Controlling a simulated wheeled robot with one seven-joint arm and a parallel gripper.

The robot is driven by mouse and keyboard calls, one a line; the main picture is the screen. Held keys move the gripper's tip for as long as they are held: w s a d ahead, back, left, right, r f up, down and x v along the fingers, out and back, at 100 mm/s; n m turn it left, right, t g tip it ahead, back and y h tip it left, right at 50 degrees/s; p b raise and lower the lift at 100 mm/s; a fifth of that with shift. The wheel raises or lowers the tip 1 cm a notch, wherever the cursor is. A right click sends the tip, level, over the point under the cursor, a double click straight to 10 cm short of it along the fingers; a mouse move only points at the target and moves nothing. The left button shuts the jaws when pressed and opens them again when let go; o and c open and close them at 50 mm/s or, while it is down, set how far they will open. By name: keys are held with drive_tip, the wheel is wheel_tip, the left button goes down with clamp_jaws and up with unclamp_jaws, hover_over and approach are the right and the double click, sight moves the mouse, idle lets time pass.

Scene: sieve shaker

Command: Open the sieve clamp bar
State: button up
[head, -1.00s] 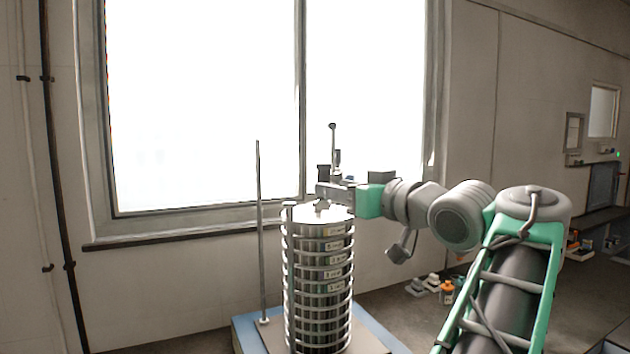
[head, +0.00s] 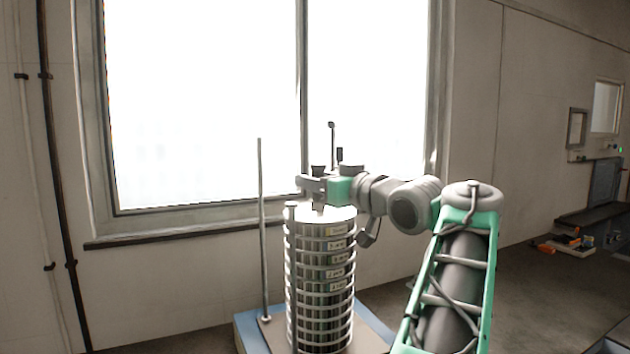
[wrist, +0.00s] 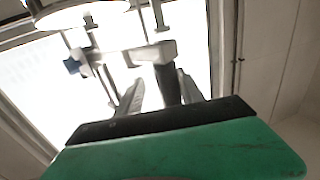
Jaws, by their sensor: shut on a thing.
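The sieve stack (head: 320,285) is a tall column of ringed metal sieves with yellowish labels, standing upright in the head view. My gripper (head: 310,185) is just above its top, coming from the right. In the wrist view the grey clamp bar (wrist: 125,54) runs left from my gripper's fingertips (wrist: 155,75) against the bright window, with a small blue part (wrist: 72,66) at its far left end. My gripper is shut on the bar's near end. In the head view the bar is mostly hidden by my gripper.
A thin upright rod (head: 262,230) stands left of the stack on the blue-edged base (head: 245,330). Another dark rod (head: 332,145) rises behind my gripper. A large bright window (head: 200,110) is behind. Small items (head: 565,242) lie on the floor at the right.

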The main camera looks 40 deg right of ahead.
clamp_jaws()
idle(1.2)
